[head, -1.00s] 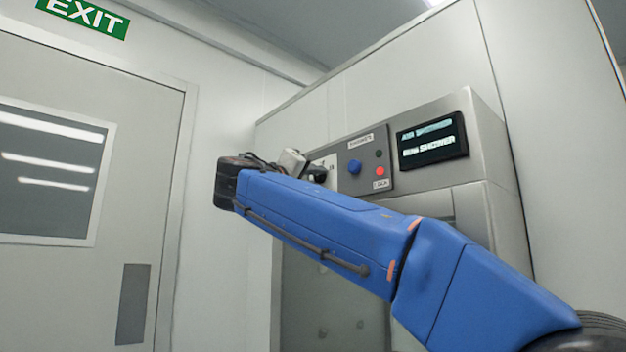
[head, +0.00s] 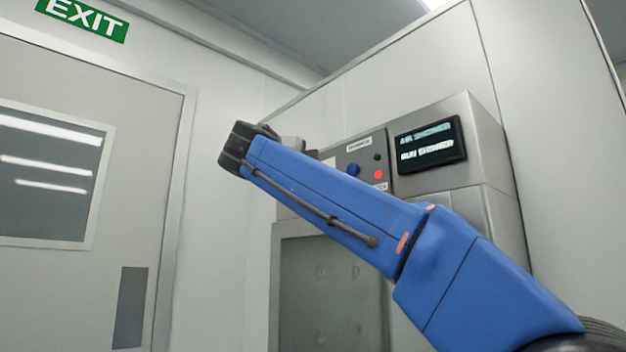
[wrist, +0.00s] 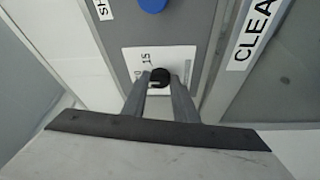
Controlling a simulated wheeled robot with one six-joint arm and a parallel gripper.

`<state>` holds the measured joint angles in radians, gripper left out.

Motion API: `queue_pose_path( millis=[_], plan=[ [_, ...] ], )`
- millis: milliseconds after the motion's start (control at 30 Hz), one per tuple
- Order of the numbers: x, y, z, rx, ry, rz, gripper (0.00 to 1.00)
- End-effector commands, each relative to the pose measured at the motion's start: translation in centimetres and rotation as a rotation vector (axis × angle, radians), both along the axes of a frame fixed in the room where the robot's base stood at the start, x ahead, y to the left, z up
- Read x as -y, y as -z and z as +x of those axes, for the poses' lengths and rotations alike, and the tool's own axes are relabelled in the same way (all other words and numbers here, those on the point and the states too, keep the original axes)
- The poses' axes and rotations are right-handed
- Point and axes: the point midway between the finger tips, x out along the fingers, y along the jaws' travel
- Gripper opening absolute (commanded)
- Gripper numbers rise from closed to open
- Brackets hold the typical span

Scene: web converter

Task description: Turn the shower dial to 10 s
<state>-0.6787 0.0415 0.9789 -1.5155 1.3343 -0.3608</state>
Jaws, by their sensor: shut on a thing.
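The shower dial is a small black knob (wrist: 160,75) on a white scale plate (wrist: 185,58) in the wrist view. The plate shows "15" and part of another mark; the rest is covered by the fingers or too small to read. My gripper (wrist: 160,82) is shut on the knob, one finger on each side. The knob's pointer and exact setting cannot be made out. In the head view my blue arm hides the dial and the fingertips.
The control panel has a blue knob (head: 353,170), a red button (head: 379,174) and a lit display (head: 430,144) reading "AIR SHOWER". In the wrist view the blue knob (wrist: 152,3) is at the top edge and a "CLEA..." label (wrist: 254,35) is at right. A door (head: 140,85) stands at left.

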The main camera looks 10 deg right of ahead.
Motion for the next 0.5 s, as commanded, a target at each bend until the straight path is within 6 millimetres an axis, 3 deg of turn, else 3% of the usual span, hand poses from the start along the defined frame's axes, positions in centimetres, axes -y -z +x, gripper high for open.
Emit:
queue_pose_path(
  millis=[400, 433, 500],
  plan=[
    [-0.06, 0.02, 0.05, -0.006, -0.001, -0.004, 0.04],
    [-0.06, 0.02, 0.05, -0.006, -0.001, -0.004, 0.28],
    [-0.05, 0.02, 0.04, -0.006, 0.0, -0.004, 0.45]
  ],
)
